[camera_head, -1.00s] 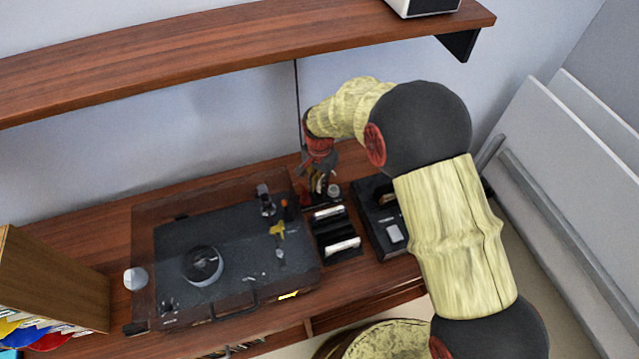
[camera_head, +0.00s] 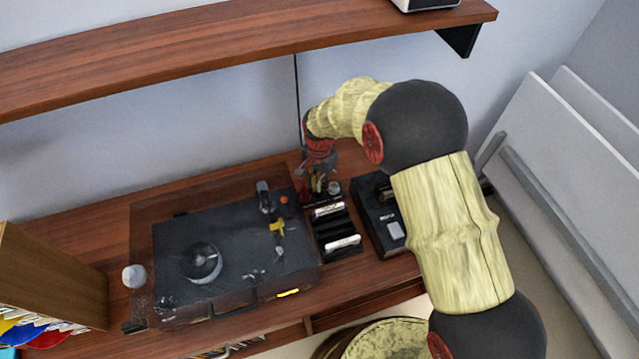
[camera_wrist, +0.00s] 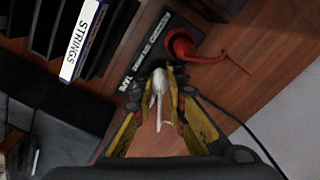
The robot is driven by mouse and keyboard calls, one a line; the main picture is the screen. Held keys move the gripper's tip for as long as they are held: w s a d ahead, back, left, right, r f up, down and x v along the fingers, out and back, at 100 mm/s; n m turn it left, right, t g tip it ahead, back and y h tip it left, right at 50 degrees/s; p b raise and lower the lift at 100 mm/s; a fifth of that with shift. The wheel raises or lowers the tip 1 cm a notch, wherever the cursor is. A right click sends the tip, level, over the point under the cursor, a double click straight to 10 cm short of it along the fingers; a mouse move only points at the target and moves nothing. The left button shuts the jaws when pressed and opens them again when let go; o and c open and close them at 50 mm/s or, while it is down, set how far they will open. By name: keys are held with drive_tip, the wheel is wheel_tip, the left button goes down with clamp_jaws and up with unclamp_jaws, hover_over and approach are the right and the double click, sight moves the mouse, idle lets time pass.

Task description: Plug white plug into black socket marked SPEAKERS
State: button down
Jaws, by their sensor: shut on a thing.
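My gripper (camera_wrist: 160,84) is shut on the white plug (camera_wrist: 159,82) in the wrist view. The plug is between the yellow and black fingers, with its far end close to the black socket strip (camera_wrist: 150,50). I cannot tell whether it touches or enters a socket. The strip carries pale lettering too blurred to read surely, and its socket holes are not clear. A red plug (camera_wrist: 183,46) with a red cable stands at the strip's far right part. In the head view, my gripper (camera_head: 320,188) is low over the desk behind the rack, and the plug cannot be made out.
A small rack (camera_head: 337,243) with upright cases stands in front of my gripper; one case labelled STRINGS (camera_wrist: 80,40) shows in the wrist view. A turntable (camera_head: 225,240) is to the left and a dark device (camera_head: 378,225) to the right. A shelf (camera_head: 240,55) hangs above.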

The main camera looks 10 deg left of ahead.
idle(0.3)
drive_tip(key=c, duration=1.7)
unclamp_jaws()
drive_tip(key=o, duration=0.4)
drive_tip(key=shift+r, duration=0.1)
drive_tip(key=shift+r+p, duration=1.65)
drive_tip(key=shift+r, duration=0.8)
